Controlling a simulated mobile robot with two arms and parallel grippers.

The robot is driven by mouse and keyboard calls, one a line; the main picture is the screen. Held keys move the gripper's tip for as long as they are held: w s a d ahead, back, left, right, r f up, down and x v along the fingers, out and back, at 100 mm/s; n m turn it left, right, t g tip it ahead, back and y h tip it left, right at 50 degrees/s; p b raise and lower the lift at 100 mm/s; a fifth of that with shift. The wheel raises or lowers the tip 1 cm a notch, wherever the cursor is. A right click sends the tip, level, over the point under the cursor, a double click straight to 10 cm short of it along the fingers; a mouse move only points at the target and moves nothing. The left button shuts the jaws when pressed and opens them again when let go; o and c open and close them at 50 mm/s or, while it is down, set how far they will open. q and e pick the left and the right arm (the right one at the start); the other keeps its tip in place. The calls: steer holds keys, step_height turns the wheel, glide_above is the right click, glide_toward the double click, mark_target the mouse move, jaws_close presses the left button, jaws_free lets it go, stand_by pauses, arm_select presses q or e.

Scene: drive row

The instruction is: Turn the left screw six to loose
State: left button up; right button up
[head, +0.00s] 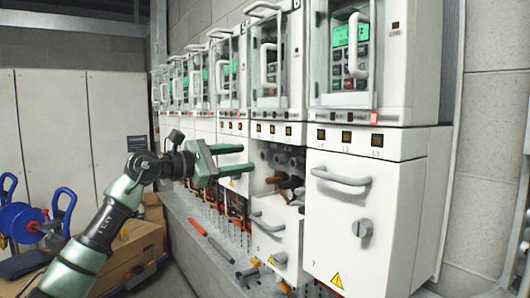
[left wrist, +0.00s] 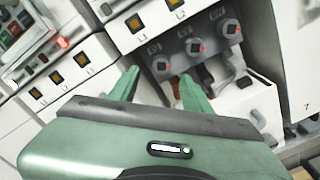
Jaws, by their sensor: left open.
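An open drive compartment, left of the cover marked 7 (head: 354,220), shows a row of three dark screw terminals (head: 280,158). In the left wrist view they are the left screw (left wrist: 161,65), the middle screw (left wrist: 193,47) and the right screw (left wrist: 231,28), each with a small red mark. My left gripper (head: 247,159) is open and empty, its green fingers pointing at the compartment from the left. In the left wrist view its fingertips (left wrist: 159,75) lie to either side of the left screw, seemingly short of it; contact cannot be told. My right gripper is not in view.
The compartment's cover hangs tilted out below the terminals (head: 277,235). A ledge (head: 205,245) with an orange-handled tool (head: 197,226) runs below the cabinets. A cardboard box (head: 135,250) and blue reels (head: 22,222) stand at the left.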

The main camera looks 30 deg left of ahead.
mark_target(265, 153)
arm_select(q)
steer(key=w+d+p, duration=0.2)
steer(key=w, duration=0.1)
steer(key=shift+w+d+r, duration=0.15)
steer(key=shift+w+r, duration=0.05)
steer(key=shift+r, duration=0.2)
steer(key=shift+w+d+f+p, duration=0.1)
steer(key=shift+w+f+p, duration=0.1)
steer(key=shift+w, duration=0.4)
steer(key=shift+w+d+f+p, duration=0.1)
steer(key=shift+w+f, duration=0.05)
steer(key=shift+w, duration=0.4)
steer(key=shift+s, duration=0.1)
steer(key=shift+c, duration=0.3)
steer(key=c, duration=1)
jaws_close()
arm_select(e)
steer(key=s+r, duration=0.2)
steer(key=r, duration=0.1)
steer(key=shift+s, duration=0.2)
